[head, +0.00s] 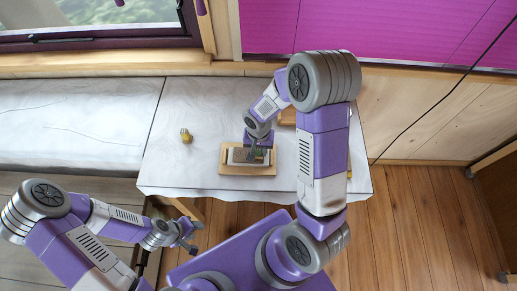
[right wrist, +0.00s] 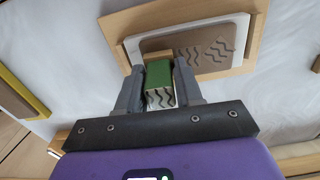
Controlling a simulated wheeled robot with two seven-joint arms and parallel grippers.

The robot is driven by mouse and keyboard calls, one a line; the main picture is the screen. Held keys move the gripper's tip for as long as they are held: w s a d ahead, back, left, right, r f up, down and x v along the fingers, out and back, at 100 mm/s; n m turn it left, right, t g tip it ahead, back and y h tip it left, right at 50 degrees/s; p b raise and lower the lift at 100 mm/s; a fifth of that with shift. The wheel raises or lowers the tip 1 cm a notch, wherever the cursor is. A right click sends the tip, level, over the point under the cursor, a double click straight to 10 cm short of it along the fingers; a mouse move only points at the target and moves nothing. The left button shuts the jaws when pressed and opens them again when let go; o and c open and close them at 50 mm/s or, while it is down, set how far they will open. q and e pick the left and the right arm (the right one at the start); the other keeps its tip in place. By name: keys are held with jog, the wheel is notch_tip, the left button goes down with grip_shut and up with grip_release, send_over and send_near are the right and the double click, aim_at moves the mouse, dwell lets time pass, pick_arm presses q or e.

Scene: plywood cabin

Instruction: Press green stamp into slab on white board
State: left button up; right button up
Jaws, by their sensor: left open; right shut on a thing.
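The green stamp (right wrist: 158,73) is in my right gripper (right wrist: 160,88), which is shut on its sides. A pale face with dark wavy ridges shows on the stamp's near side in the right wrist view. The brown slab (right wrist: 222,42) lies on the white board (right wrist: 242,30), and wavy lines show in its surface. The stamp overlaps the slab's left part in that view; I cannot tell whether they touch. In the head view my right gripper (head: 257,153) is over the slab, hiding part of it. My left gripper (head: 190,236) is open and empty, off the table's front left.
A wooden base (head: 248,171) lies under the white board on the white-covered table (head: 185,175). A small yellowish object (head: 186,136) stands to the left. Another wooden piece (head: 288,116) lies behind my right arm. The table's left part is mostly clear.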

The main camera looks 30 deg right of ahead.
jog(key=shift+s+f, duration=0.1)
dwell(0.3)
jog(key=shift+r+p, duration=2.45)
jog(key=shift+r, duration=1.15)
